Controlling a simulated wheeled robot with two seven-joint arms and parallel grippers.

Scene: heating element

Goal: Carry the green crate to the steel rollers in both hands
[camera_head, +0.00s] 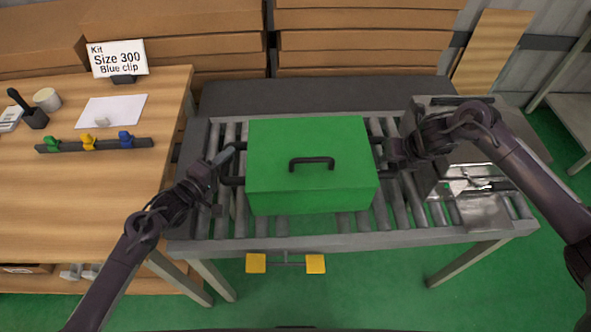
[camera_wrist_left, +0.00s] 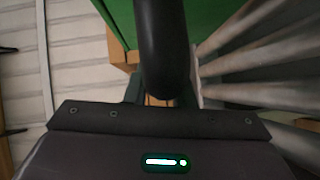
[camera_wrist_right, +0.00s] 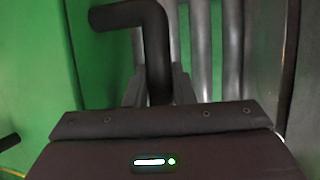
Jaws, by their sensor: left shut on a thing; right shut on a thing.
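The green crate (camera_head: 270,180) is closed, with a black handle (camera_head: 311,162) on its lid, and is over the steel rollers (camera_head: 405,200). I cannot tell whether it touches them. My left gripper (camera_head: 226,172) is at the crate's left side, shut on a black side handle that shows in the left wrist view (camera_wrist_left: 162,50). My right gripper (camera_head: 390,158) is at the crate's right side, shut on the other black side handle, seen in the right wrist view (camera_wrist_right: 152,40). The fingertips are partly hidden by the handles.
A wooden bench (camera_head: 60,200) stands at the left with a sign (camera_head: 117,58), a paper (camera_head: 111,111) and a rail of coloured clips (camera_head: 95,145). A metal unit (camera_head: 480,185) sits on the right end of the rollers. Yellow pedals (camera_head: 256,263) are below the front edge.

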